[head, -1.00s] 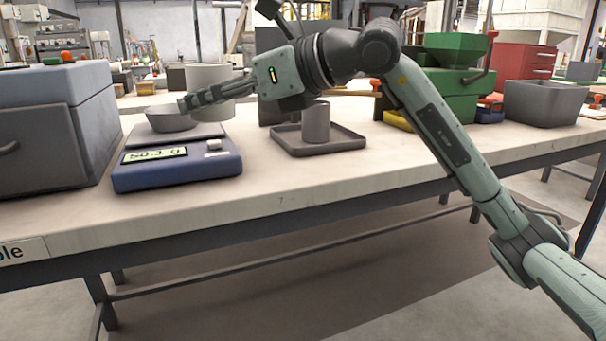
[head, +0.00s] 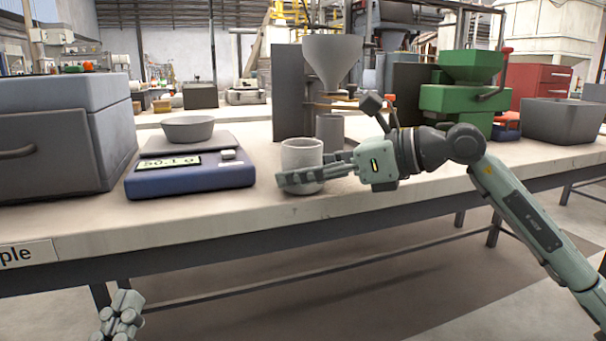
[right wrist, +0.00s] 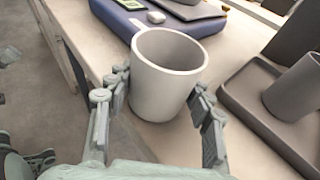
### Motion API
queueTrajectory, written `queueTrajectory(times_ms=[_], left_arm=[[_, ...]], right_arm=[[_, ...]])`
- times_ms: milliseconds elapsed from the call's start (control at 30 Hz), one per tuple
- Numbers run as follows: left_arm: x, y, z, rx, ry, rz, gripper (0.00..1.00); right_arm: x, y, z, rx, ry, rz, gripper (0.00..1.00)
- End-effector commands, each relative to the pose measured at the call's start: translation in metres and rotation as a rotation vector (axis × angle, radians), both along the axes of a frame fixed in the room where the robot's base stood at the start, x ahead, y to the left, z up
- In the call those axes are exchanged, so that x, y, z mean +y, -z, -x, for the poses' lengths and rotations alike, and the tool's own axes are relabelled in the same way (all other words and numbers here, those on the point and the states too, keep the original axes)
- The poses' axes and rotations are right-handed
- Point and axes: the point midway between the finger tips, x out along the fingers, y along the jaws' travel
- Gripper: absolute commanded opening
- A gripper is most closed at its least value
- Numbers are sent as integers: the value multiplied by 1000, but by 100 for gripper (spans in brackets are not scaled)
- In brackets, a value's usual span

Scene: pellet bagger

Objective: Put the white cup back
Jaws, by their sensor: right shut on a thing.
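The white cup (head: 302,153) is upright near the front edge of the table, just right of the blue scale (head: 190,182). My right gripper (head: 292,180) reaches it from the right and is shut on it. In the right wrist view the cup (right wrist: 165,82) sits between the two fingers (right wrist: 160,92), open end up, and looks empty. I cannot tell whether its base touches the table. My left gripper (head: 120,318) shows only partly at the bottom left, below the table edge; its jaws are unclear.
A grey bowl (head: 188,128) sits on the scale. A dark tray (right wrist: 262,122) with a grey cylinder (right wrist: 296,88) lies right of the cup; it is mostly hidden in the head view. A big grey box (head: 65,140) stands left. The table front edge (head: 220,225) is close.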

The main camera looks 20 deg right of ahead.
Motion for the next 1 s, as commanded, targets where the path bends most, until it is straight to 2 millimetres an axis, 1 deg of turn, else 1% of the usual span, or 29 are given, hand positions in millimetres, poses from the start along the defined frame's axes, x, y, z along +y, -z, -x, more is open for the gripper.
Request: queueTrajectory(times_ms=[267,400,433,567,933,967,1000], left_arm=[[0,0,0,-7,-1,2,0],[2,-4,2,-35,-3,12,0],[2,-6,2,-38,-3,13,0],[2,-6,1,-36,-3,12,0],[1,-6,0,-28,-3,9,0],[1,-5,0,-14,-2,4,0],[0,1,0,7,-1,-3,0]], right_arm=[[0,1,0,-2,1,-1,20],[0,3,0,-2,1,-1,20],[0,2,0,-2,1,0,55],[0,2,0,-2,1,0,72],[0,-1,0,-2,1,0,72],[0,-2,0,-2,1,0,72],[-3,-2,2,-1,3,1,72]])
